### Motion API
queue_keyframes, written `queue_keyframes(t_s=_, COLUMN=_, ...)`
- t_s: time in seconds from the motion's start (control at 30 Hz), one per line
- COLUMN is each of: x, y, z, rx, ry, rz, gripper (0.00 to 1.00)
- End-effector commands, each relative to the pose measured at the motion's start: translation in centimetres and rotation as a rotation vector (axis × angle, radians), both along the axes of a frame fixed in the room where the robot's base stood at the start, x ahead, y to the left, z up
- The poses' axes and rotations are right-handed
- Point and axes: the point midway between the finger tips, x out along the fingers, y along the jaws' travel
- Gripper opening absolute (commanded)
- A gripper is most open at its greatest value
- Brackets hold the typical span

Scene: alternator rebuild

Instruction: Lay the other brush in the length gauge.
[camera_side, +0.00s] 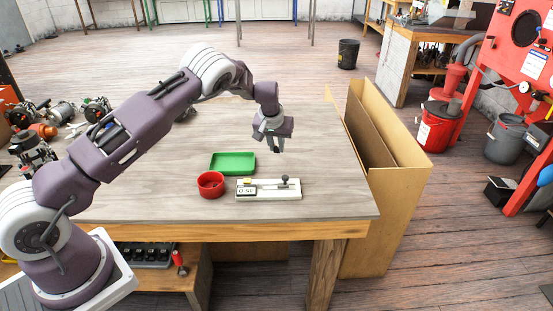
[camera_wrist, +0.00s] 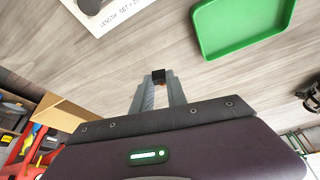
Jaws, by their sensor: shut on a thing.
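My gripper (camera_side: 275,146) is above the middle of the table, behind and above the length gauge. In the wrist view its fingers (camera_wrist: 158,92) are shut on a small dark block, the brush (camera_wrist: 158,75), with a bit of orange-copper just below it. The brush is too small to make out in the side view. The length gauge (camera_side: 278,194) is a white plate near the table's front, with a small display, a yellow part and a dark knob. Its corner with printed letters shows in the wrist view (camera_wrist: 117,12), apart from the brush.
A green tray (camera_side: 233,172) lies behind the gauge, and its edge shows in the wrist view (camera_wrist: 203,42). A red bowl (camera_side: 203,192) with dark contents stands left of the gauge. A tall cardboard box (camera_side: 395,200) stands at the table's right edge. The table's right half is clear.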

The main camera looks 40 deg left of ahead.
Motion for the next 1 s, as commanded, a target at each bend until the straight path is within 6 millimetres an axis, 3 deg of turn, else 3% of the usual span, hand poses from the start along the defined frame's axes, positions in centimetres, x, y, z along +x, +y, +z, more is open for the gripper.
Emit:
queue_keyframes(t_s=0.1, x=0.1, y=0.0, z=2.5, rx=0.0, ry=-0.003, rz=0.001, gripper=0.0)
queue_keyframes(t_s=0.2, x=-0.9, y=-0.9, z=3.3, rx=-0.001, ry=0.002, rz=0.029, gripper=0.0)
queue_keyframes(t_s=0.4, x=-6.2, y=-4.7, z=2.7, rx=-0.004, ry=0.006, rz=0.177, gripper=0.0)
queue_keyframes(t_s=0.57, x=-9.4, y=-6.4, z=2.3, rx=-0.001, ry=0.0, rz=0.253, gripper=0.0)
queue_keyframes(t_s=1.0, x=-9.8, y=-6.4, z=-1.8, rx=0.001, ry=0.001, rz=0.264, gripper=0.0)
